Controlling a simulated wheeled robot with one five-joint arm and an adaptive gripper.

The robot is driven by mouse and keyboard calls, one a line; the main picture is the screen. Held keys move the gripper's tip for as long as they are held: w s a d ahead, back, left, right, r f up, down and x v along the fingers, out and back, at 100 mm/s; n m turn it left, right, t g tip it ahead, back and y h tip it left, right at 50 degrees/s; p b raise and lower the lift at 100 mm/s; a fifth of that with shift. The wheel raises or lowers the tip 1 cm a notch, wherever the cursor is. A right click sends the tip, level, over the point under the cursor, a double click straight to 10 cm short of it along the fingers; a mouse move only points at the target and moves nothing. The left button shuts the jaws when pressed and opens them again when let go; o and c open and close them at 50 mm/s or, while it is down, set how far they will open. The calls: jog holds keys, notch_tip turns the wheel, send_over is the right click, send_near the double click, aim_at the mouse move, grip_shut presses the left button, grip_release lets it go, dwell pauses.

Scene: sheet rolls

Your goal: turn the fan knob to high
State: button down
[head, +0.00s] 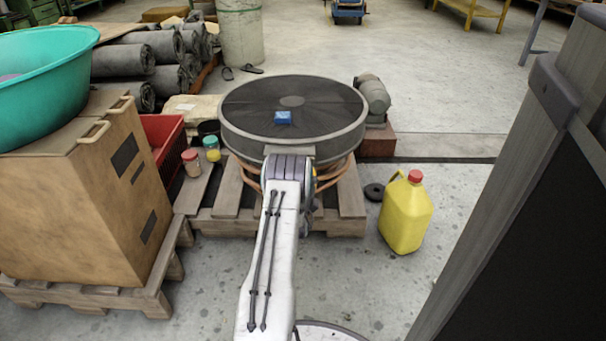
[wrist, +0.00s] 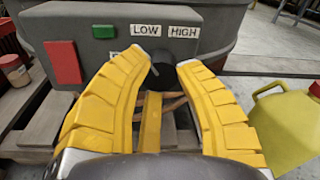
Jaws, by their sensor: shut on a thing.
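The big round drum fan (head: 255,105) lies face up on a wooden pallet in the head view. Its grey control box (wrist: 90,35) fills the upper part of the wrist view, with LOW (wrist: 146,30) and HIGH (wrist: 183,32) labels. A third label is mostly hidden behind my left finger. The dark fan knob (wrist: 164,71) is below the labels, between the yellow fingertips of my gripper (wrist: 166,60). My gripper is shut on the knob. The fingers cover much of it, and I cannot tell where its pointer stands. In the head view my arm hides the box front.
The box also bears a red switch (wrist: 63,62) and a green button (wrist: 103,31). A yellow jug (head: 405,215) stands right of the pallet (head: 345,200). Two small jars (head: 192,163) stand left of the fan. A blue object (head: 283,118) lies on the grille.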

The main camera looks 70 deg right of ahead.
dwell(0.6)
jog(key=c, duration=0.8)
grip_release()
jog(key=shift+a, duration=0.1)
jog(key=shift+v, duration=5.85)
